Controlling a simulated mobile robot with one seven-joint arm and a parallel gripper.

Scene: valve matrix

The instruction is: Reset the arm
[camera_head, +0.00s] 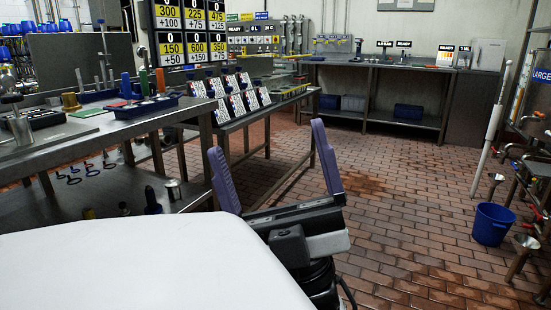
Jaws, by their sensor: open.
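My gripper (274,168) is in the lower middle of the head view. Its two purple fingers point up and stand wide apart, with nothing between them. It is over the tiled floor, to the right of the near steel table's front end and clear of it as far as I can see. Part of my arm below the gripper is hidden behind the white surface in the foreground.
A steel table (70,131) with tools and trays stands at left. Behind it, a rack of tilted cards (238,98) sits on another bench. A back workbench (400,66) lines the wall. A blue bucket (492,224) stands at right. The brick floor (405,200) between is mostly free.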

